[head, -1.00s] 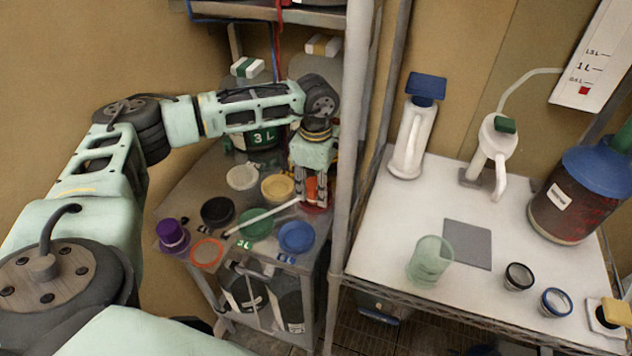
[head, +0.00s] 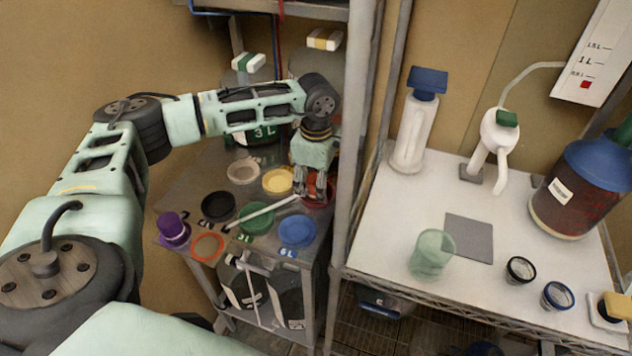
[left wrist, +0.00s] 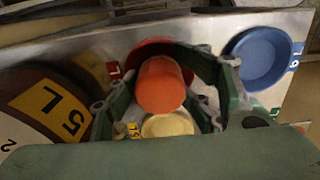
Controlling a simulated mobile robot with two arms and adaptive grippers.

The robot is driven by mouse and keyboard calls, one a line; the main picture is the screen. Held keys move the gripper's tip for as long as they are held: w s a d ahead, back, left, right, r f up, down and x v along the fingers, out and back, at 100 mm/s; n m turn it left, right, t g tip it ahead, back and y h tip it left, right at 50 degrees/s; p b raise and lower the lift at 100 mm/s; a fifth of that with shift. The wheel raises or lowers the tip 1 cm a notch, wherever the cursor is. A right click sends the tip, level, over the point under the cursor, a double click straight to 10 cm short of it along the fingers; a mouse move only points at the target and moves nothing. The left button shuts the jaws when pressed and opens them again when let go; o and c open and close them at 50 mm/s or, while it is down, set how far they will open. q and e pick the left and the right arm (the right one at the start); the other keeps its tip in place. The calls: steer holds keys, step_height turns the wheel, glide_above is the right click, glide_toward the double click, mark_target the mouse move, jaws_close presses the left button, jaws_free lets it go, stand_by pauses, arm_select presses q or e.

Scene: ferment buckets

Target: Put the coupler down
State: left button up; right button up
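The coupler appears to be the orange cylinder (left wrist: 162,84) in the left wrist view, over or beside a red round spot (left wrist: 150,48). Its base contact is hidden. My left gripper (head: 316,192) is low over the red spot (head: 321,194) at the right edge of the small metal table. In the left wrist view its green fingers (left wrist: 168,90) stand apart on both sides of the cylinder, with a gap showing on its right. In the head view the fingers mostly hide the cylinder. My right gripper is out of view.
Blue (head: 297,232), green (head: 256,218), yellow (head: 278,181) and black (head: 218,207) round spots lie around the gripper. A pale rod (head: 262,213) lies across the table. A purple cup (head: 173,233) stands at its left corner. A grey shelf post (head: 352,130) rises close right of the gripper.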

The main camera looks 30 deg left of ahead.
arm_select(q)
steer(key=shift+f, duration=0.35)
steer(key=shift+r, duration=0.1)
steer(key=shift+w+r, duration=0.1)
steer(key=shift+r+p, duration=0.35)
steer(key=shift+p, duration=0.1)
steer(key=shift+w+r+p, duration=0.1)
steer(key=shift+r+p, duration=0.4)
steer(key=shift+w+r+b, duration=0.15)
steer(key=shift+r+b, duration=0.3)
steer(key=shift+b, duration=0.35)
step_height(320, 180, up, 10)
steer(key=shift+f+b, duration=0.15)
steer(key=shift+b, duration=1.1)
steer(key=shift+r, duration=0.45)
